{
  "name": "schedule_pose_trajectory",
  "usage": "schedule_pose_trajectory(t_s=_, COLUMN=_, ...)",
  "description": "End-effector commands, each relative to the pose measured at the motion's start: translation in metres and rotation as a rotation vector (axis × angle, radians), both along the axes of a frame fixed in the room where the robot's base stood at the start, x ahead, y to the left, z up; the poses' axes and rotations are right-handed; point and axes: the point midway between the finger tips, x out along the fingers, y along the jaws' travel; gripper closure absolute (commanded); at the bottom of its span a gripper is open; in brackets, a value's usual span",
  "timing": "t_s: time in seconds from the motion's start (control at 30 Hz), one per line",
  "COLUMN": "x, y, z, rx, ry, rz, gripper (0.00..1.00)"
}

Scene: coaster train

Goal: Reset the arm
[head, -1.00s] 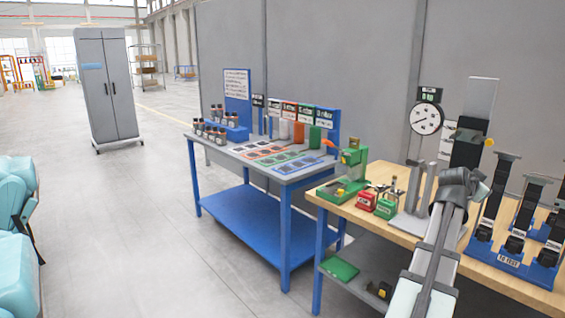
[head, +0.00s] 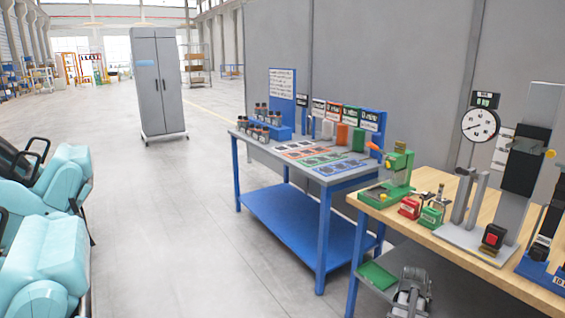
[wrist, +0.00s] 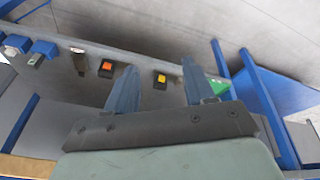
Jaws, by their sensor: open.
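In the head view part of my grey arm (head: 410,292) shows at the bottom edge, low in front of the wooden workbench (head: 455,215) and its lower shelf. In the wrist view my gripper (wrist: 160,84) has its two blue-grey fingers spread apart with nothing between them. Beyond the fingers is a grey surface with a small black block with an orange top (wrist: 106,66) and one with a yellow top (wrist: 160,79). A green piece (wrist: 219,88) shows by the right finger. I cannot tell how far the fingers are from these.
A green hand press (head: 395,170), small red (head: 410,207) and green (head: 431,217) boxes and a gauge stand (head: 520,160) are on the workbench. A blue table (head: 300,225) stands left of it. Teal seats (head: 55,250) are far left. The floor between is clear.

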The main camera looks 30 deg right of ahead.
Motion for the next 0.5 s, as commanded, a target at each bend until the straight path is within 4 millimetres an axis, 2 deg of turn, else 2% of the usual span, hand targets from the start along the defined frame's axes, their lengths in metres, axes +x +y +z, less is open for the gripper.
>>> schedule_pose_trajectory(t_s=0.03, x=0.009, y=0.020, z=-0.018, rx=0.036, ry=0.011, rz=0.026, gripper=0.47)
schedule_pose_trajectory(t_s=0.2, x=0.033, y=0.078, z=-0.069, rx=0.140, ry=0.043, rz=0.098, gripper=0.47)
schedule_pose_trajectory(t_s=0.5, x=0.058, y=0.184, z=-0.146, rx=0.291, ry=0.120, rz=0.232, gripper=0.47)
